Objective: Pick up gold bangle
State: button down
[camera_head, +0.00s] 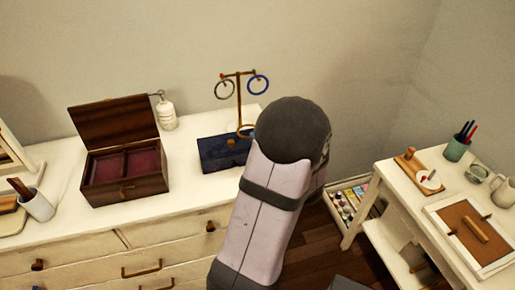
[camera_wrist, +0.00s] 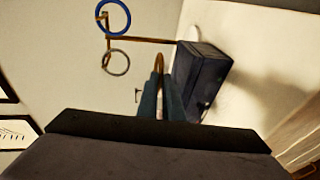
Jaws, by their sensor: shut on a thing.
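The gold bangle (camera_wrist: 159,63) shows nearly edge-on in the wrist view, between the fingertips of my gripper (camera_wrist: 160,88). My gripper is shut on it. In the head view a gold ring (camera_head: 245,131) shows low beside the post of the bangle stand (camera_head: 239,100), partly hidden by my arm. My gripper's fingers are hidden behind my arm there. I cannot tell whether the bangle touches the stand.
A blue bangle (camera_head: 258,85) and a grey bangle (camera_head: 225,90) hang on the stand. An open wooden jewellery box (camera_head: 151,187) and a white lamp-like object (camera_head: 167,114) stand left.

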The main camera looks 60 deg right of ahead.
jog(key=shift+r, duration=2.75)
